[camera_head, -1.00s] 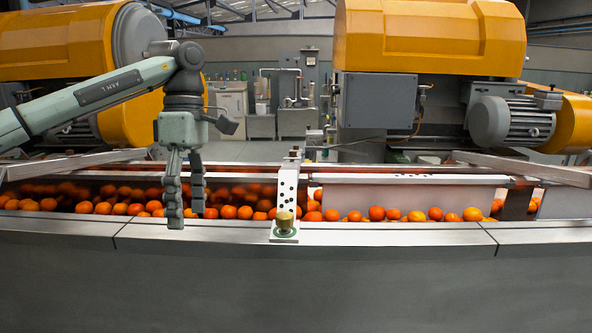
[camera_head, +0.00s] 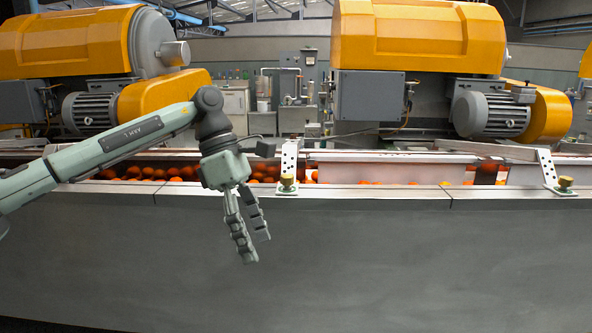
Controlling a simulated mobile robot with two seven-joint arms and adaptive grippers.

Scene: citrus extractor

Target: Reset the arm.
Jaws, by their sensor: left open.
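My left gripper (camera_head: 258,250) hangs at the end of my left arm, which comes in from the left. Its two fingers point down and slightly right, apart from each other, with nothing between them. It is in front of the grey front panel of the conveyor trough (camera_head: 380,250), with its fingertips below the trough's rim. Several oranges (camera_head: 160,173) lie in the trough behind the arm, and part of them is hidden by it. My right gripper is not in view.
A perforated metal bracket with a brass knob (camera_head: 287,182) stands on the rim just right of the gripper. Another brass knob (camera_head: 565,182) is at the far right. Orange extractor machines (camera_head: 420,38) with grey motors (camera_head: 490,115) stand behind the trough. The space before the panel is clear.

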